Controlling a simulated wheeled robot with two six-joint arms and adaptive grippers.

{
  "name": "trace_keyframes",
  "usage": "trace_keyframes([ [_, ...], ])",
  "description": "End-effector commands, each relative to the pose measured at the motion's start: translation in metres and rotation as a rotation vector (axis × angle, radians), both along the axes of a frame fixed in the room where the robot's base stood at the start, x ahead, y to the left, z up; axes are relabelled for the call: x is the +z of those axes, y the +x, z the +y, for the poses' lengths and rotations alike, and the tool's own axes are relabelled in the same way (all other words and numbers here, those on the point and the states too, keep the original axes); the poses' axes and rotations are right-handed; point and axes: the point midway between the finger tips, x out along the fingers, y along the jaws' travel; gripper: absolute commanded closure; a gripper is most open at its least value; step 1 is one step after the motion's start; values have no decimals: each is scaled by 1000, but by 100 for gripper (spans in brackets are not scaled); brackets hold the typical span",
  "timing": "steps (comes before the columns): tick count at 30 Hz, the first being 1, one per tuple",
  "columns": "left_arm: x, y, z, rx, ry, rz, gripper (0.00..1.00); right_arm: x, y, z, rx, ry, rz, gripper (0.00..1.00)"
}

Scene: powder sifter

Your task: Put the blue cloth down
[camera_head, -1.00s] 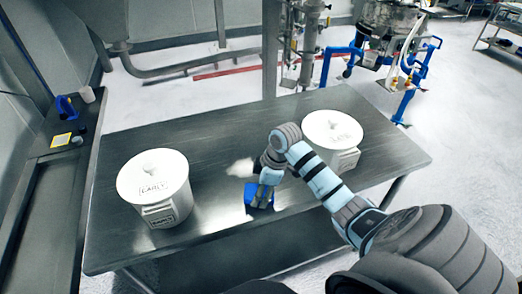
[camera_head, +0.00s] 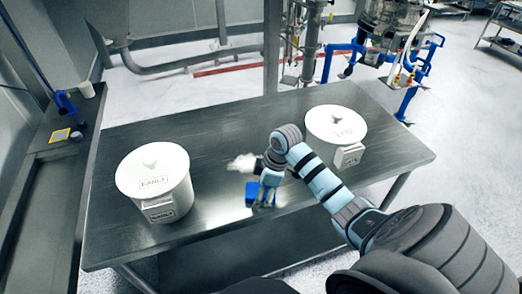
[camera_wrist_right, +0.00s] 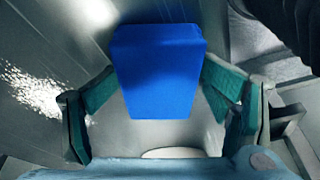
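The blue cloth (camera_head: 252,194) is a block-like folded piece at the middle front of the metal table (camera_head: 222,128). In the right wrist view the cloth (camera_wrist_right: 158,75) fills the space between the green finger pads. My right gripper (camera_head: 266,193) points down at the cloth. In the wrist view its fingers (camera_wrist_right: 160,78) meet the cloth's left and right sides. Whether the cloth's underside touches the tabletop cannot be told. My left gripper is not in view.
A white lidded canister (camera_head: 155,185) stands at the table's left and another (camera_head: 336,130) at the right back. White powder (camera_head: 243,163) lies just behind the cloth; it also shows in the wrist view (camera_wrist_right: 35,92). The tabletop between the left canister and the cloth is clear.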

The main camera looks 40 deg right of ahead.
Motion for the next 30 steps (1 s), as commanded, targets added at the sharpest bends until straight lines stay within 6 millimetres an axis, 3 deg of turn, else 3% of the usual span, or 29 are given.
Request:
trace_keyframes([
  [17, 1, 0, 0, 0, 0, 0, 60, 3, 1, -1, 0, -4, -3, 31],
  [22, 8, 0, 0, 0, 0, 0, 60, 31, -1, -6, 0, -8, -7, 31],
  [30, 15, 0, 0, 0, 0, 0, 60, 105, -13, -21, 0, -8, -9, 31],
])
